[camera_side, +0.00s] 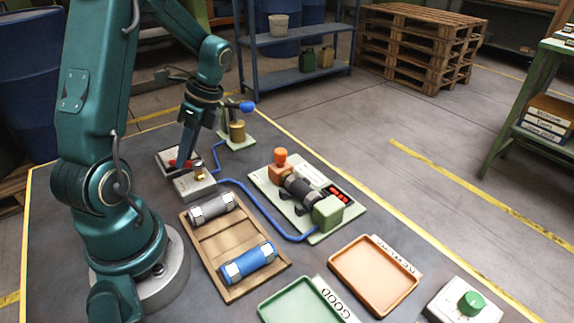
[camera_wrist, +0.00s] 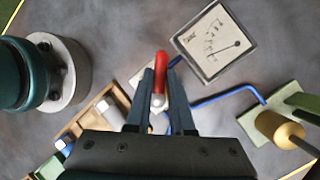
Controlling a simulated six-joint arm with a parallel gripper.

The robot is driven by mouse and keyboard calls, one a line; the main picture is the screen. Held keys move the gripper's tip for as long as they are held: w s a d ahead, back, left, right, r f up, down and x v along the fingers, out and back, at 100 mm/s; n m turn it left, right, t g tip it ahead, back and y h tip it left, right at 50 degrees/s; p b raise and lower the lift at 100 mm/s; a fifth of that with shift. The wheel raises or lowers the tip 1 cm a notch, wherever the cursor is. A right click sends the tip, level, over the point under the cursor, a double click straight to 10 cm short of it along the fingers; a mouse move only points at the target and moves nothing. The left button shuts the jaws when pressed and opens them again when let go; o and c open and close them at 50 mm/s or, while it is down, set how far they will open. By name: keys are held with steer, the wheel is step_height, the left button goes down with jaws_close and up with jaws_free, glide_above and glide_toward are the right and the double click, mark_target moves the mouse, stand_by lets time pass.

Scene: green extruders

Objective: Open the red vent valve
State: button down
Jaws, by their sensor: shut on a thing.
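The red vent valve's lever (camera_wrist: 160,64) shows between my fingers in the wrist view, with a pale rounded end nearer the palm. In the side view a bit of the red lever (camera_side: 174,163) shows beside my fingers, above a light grey block (camera_side: 196,187) with a brass fitting. My gripper (camera_wrist: 161,84) points down at the valve and is shut on the red lever; it also shows in the side view (camera_side: 186,160). The fingers hide part of the lever and valve body. A square gauge plate (camera_wrist: 213,42) with a needle lies beside the valve.
A brass cylinder with a blue handle (camera_side: 247,106) stands behind. Blue tubing (camera_side: 262,208) runs to a fixture plate (camera_side: 300,222) with an orange knob. A wooden tray (camera_side: 215,240) holds grey and blue cylinders. Green (camera_side: 270,305) and orange (camera_side: 340,262) trays lie in front.

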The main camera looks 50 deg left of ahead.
steer(key=n, duration=0.1)
steer(key=n+h, duration=0.1)
steer(key=n, duration=0.1)
steer(key=n+h, duration=0.1)
steer(key=shift+s+d+n, duration=0.3)
steer(key=shift+d+n, duration=0.05)
steer(key=shift+n, duration=0.05)
steer(key=shift+s+d+n+h, duration=0.15)
steer(key=shift+n+h, duration=0.3)
steer(key=shift+n, duration=0.55)
steer(key=shift+d+n+h, duration=0.25)
steer(key=shift+n+h, duration=0.2)
steer(key=shift+n, duration=0.55)
steer(key=c, duration=0.8)
jaws_free()
steer(key=shift+v, duration=2.55)
steer(key=shift+s, duration=0.1)
